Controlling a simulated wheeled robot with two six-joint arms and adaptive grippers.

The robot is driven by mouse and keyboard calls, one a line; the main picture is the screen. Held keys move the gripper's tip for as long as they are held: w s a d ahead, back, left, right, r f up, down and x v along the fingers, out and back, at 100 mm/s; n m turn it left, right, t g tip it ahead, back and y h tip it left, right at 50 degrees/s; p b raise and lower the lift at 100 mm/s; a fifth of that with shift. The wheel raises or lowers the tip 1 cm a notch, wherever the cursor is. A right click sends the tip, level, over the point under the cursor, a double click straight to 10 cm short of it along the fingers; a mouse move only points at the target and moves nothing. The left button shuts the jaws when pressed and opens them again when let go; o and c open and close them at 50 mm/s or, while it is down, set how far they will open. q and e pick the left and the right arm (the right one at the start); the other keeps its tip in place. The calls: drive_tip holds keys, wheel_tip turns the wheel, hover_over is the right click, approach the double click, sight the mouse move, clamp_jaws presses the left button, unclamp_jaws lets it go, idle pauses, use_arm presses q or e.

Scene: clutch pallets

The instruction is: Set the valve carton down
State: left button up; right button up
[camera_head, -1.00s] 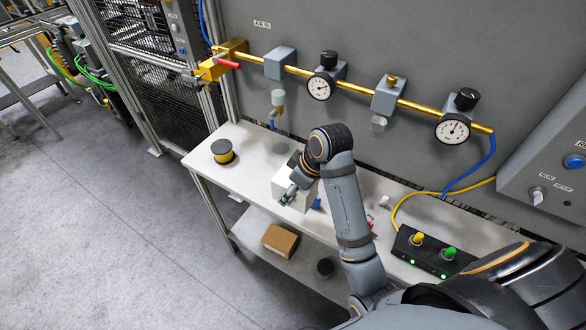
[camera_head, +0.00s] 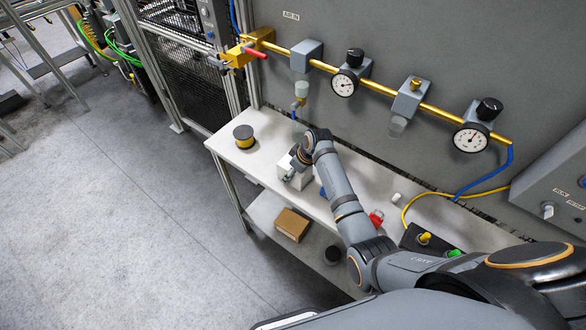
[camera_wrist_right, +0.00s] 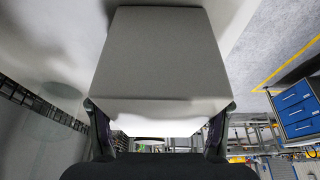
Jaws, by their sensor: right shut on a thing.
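The valve carton, a plain white box (camera_head: 295,182), is at the bench top in the head view, right of the yellow-and-black spool. My right gripper (camera_head: 297,167) is on it, with the arm reaching in from the lower right and hiding part of it. In the right wrist view the carton (camera_wrist_right: 160,55) fills the upper middle, its pale face between my two fingers (camera_wrist_right: 160,135). I cannot tell whether its underside touches the bench. My left gripper is in neither view.
The white bench (camera_head: 262,157) bears the spool (camera_head: 243,136), a red item (camera_head: 376,218) and a button box (camera_head: 425,238). A brown box (camera_head: 292,224) and a dark round item (camera_head: 332,255) are below. A brass pipe with gauges (camera_head: 344,84) runs along the wall behind.

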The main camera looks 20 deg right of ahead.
drive_tip(key=o, duration=1.6)
drive_tip(key=shift+c, duration=0.2)
drive_tip(key=b+v, duration=0.1)
drive_tip(key=v, duration=1.1)
drive_tip(key=shift+b, duration=0.4)
